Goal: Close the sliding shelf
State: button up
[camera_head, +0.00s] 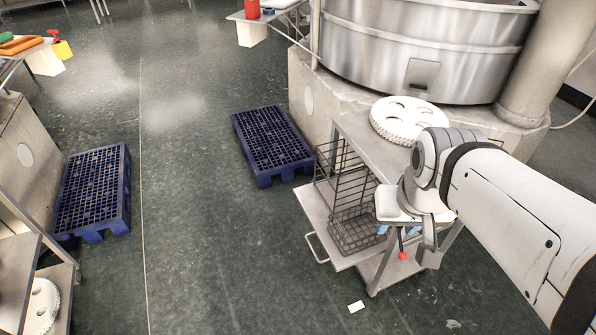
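The sliding shelf (318,213) is a flat metal sheet pulled out to the left of a steel cart (362,140). A bar handle (316,248) is on its outer left edge. A dark wire basket rack (352,228) stands on the shelf. My gripper (415,240) points down in front of the cart's right part, right of the basket and away from the handle. It hides part of the cart and the shelf's inner end. I cannot tell its finger opening, and nothing is clearly held.
A white toothed disc (408,118) lies on the cart top. A red knob-like thing (403,256) shows below my gripper. Blue pallets lie on the floor behind the cart (270,140) and at left (92,190). The dark floor left of the shelf is clear.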

aim_at(319, 199)
jog(key=u, duration=0.4)
jog(key=i, duration=1)
jog(key=u, duration=1.4)
jog(key=k, duration=0.8)
jog(key=z, duration=0.4)
jog(key=i, duration=1)
jog(key=u, duration=0.05)
